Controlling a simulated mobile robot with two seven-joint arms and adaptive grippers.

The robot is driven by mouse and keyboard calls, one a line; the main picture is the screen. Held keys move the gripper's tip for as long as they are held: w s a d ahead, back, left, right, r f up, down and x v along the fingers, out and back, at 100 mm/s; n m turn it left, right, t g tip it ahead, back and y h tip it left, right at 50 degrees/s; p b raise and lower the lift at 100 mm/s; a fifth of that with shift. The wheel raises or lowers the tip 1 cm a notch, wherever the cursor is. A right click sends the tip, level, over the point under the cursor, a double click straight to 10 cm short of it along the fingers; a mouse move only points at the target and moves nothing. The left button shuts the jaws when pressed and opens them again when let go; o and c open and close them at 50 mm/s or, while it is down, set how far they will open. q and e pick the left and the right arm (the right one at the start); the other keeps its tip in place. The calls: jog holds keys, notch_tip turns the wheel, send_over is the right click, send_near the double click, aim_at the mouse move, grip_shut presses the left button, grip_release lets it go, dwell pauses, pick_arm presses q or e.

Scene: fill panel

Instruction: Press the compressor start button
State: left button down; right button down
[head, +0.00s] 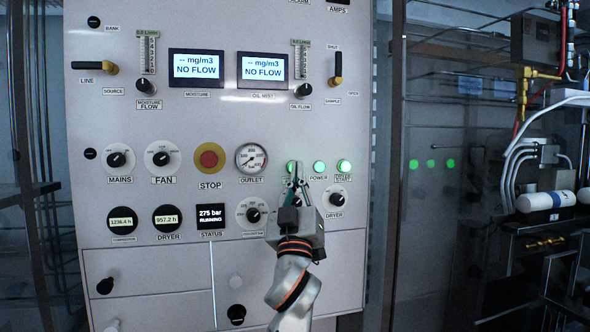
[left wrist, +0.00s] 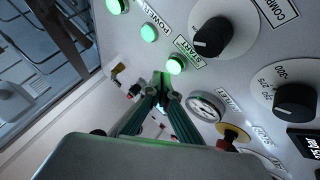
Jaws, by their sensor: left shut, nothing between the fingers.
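The compressor start button (head: 291,166) is the leftmost of three lit green buttons on the panel, right of the outlet gauge. In the left wrist view it glows green (left wrist: 174,66) beside a START label. My left gripper (head: 296,172) is shut and empty, its fingertips at this button and partly covering it and its label. In the left wrist view the fingertips (left wrist: 160,82) appear just beside the button; I cannot tell whether they touch it. The status display (head: 211,216) reads 275 bar RUNNING. My right gripper is not in view.
The power button (head: 319,167) and dryer start button (head: 344,166) are close on the right. The outlet gauge (head: 251,158) and red stop button (head: 209,158) are on the left. A pressure knob (head: 253,215) and dryer knob (head: 335,199) flank my gripper. Pipework stands at the far right.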

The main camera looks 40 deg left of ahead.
pick_arm(q)
jog(key=s+d, duration=0.1)
jog(key=d, duration=0.1)
jog(key=s+d, duration=0.1)
jog(key=s, duration=0.1)
jog(key=shift+s+d+f, duration=0.1)
jog(key=shift+d+f, duration=0.05)
jog(key=shift+d, duration=0.2)
dwell(0.6)
jog(key=shift+a, duration=0.1)
